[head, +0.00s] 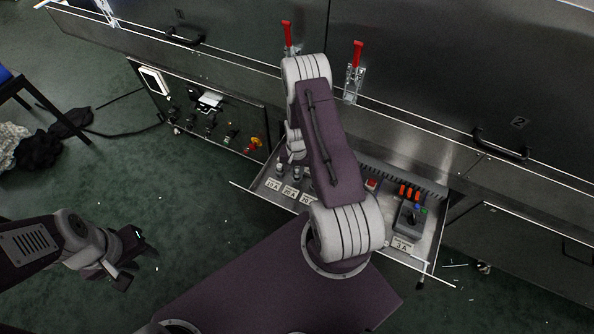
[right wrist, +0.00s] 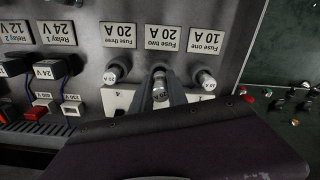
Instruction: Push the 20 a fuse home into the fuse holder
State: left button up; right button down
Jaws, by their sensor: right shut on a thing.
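In the right wrist view, which shows the panel upside down, a fuse marked 20 A (right wrist: 160,92) stands between the fingers of my right gripper (right wrist: 164,92). The gripper is shut on it. The fuse lines up with the label Fuse two 20 A (right wrist: 163,38); how deep it sits in its holder is hidden. Another fuse (right wrist: 113,72) stands by the label Fuse three, and a 10 A fuse (right wrist: 206,80) by Fuse one. My left gripper (head: 134,262) is open and empty above the floor.
The open drawer (head: 432,240) also holds relays (right wrist: 47,68) with blue wires and a grey switch unit (head: 408,218). Red-handled clamps (head: 356,58) stand on the dryer above. A control panel (head: 210,118) with knobs is left of the drawer. The floor (head: 190,225) near my left gripper is mostly clear.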

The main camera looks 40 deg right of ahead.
aim_at(297, 168)
jog(key=shift+f+b, duration=0.65)
jog(key=shift+f, duration=0.2)
jog(key=c, duration=1.2)
grip_release()
jog(key=shift+c, duration=0.2)
notch_tip(297, 168, up, 9)
jog(key=p, duration=0.2)
jog(key=shift+p, duration=0.4)
